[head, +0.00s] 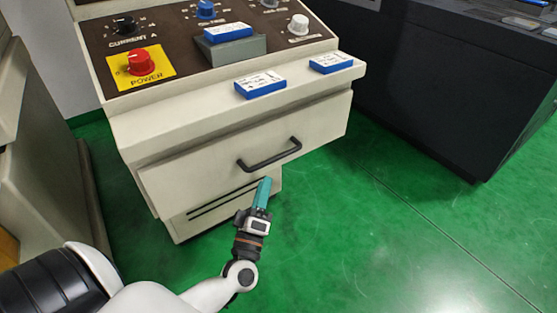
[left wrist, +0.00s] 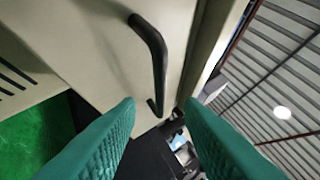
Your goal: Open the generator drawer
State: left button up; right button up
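The generator drawer (head: 200,171) is a cream front panel below the sloped control panel, with a black bar handle (head: 270,156) on it. The drawer looks shut or nearly flush; I cannot tell exactly. My left gripper (head: 264,184) has teal fingers and is just below and in front of the handle in the head view. In the left wrist view the two teal fingers (left wrist: 158,105) are spread apart, and the handle (left wrist: 155,58) lies ahead of them, between their lines, not clasped. My right gripper is not in view.
The control panel above has a red power knob (head: 141,63) and several other knobs. Blue-and-white boxes (head: 260,84) lie on the ledge and panel. A dark cabinet (head: 440,85) stands to the right. Green floor (head: 370,240) is clear in front.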

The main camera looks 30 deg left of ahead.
aim_at(272, 160)
pick_arm(q)
jog(key=x, duration=0.8)
jog(key=shift+w, duration=0.2)
grip_shut()
